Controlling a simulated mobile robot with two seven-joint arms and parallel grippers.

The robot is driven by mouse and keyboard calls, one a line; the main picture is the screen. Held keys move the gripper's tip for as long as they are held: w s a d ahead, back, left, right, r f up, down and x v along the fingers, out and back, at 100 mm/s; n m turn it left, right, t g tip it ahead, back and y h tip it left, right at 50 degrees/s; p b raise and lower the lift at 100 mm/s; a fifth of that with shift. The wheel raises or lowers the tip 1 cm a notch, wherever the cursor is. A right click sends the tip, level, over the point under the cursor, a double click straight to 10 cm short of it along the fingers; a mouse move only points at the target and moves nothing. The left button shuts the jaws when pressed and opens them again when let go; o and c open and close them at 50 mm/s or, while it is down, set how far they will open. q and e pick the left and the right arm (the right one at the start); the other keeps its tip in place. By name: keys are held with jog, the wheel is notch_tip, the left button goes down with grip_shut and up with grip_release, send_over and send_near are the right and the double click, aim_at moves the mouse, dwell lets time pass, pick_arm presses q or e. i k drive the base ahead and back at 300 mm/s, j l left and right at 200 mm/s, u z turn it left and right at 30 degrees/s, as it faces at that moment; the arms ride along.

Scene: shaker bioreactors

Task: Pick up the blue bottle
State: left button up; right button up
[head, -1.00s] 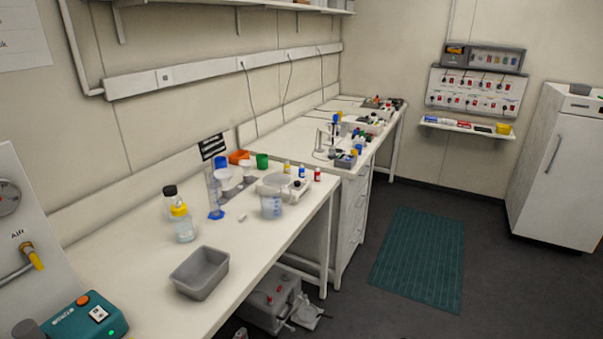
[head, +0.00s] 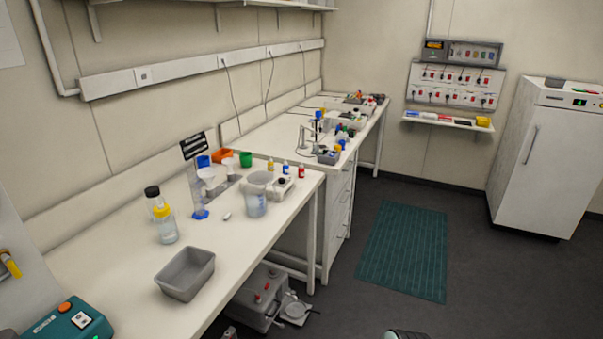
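A small blue bottle (head: 286,169) stands upright on the near white bench, close to its far end. It is between a small yellow bottle (head: 270,165) and a small red bottle (head: 301,171). A grey-white device (head: 281,187) sits just in front of it. Neither of my grippers is in view. A dark rounded part, cut off at the bottom edge, may belong to one of my arms.
The near bench (head: 235,245) also holds a plastic beaker (head: 256,199), a grey tub (head: 185,274), a yellow-capped bottle (head: 167,228) and a blue-footed cylinder (head: 199,200). A grey box (head: 258,296) is on the floor below. The floor around the green mat (head: 403,250) is clear.

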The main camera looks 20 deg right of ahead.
aim_at(285, 167)
jog(key=z, duration=0.35)
jog(key=i+l+z, duration=0.15)
jog(key=z, duration=0.3)
jog(key=i+l+z, duration=0.1)
jog(key=z, duration=0.3)
jog(key=i+z, duration=0.2)
jog(key=z, duration=0.25)
jog(key=i, duration=3.25)
jog(key=i+u, duration=0.35)
jog(key=i+l+u, duration=0.1)
jog(key=u, duration=0.25)
jog(key=i+l+u, duration=0.3)
jog(key=u, duration=1.8)
jog(key=i+l, duration=0.05)
